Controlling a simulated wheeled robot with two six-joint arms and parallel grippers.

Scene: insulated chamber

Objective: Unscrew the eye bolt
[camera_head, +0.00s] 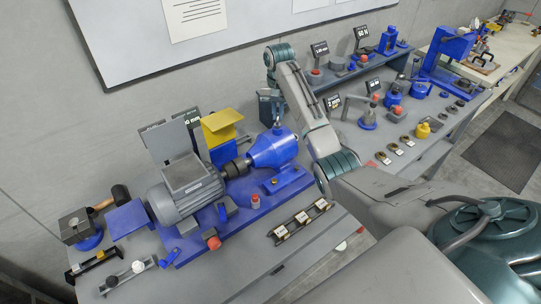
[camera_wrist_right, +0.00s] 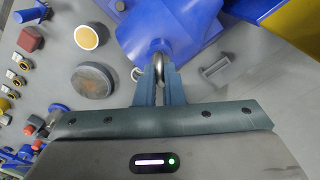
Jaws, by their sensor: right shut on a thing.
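The eye bolt (camera_wrist_right: 158,66) is a small metal ring on top of the blue gear housing (camera_head: 273,148). In the right wrist view it sits between the two fingers of my right gripper (camera_wrist_right: 158,78), which is shut on it. In the head view my right gripper (camera_head: 273,108) reaches down from above to the top of the housing, and the eye bolt (camera_head: 277,123) shows small under it. The blue housing (camera_wrist_right: 185,28) fills the top middle of the wrist view. The bolt's thread is hidden. My left gripper is in neither view.
A grey motor (camera_head: 186,192) is coupled to the housing's left on a blue base. Shelves with labelled items stand to the right.

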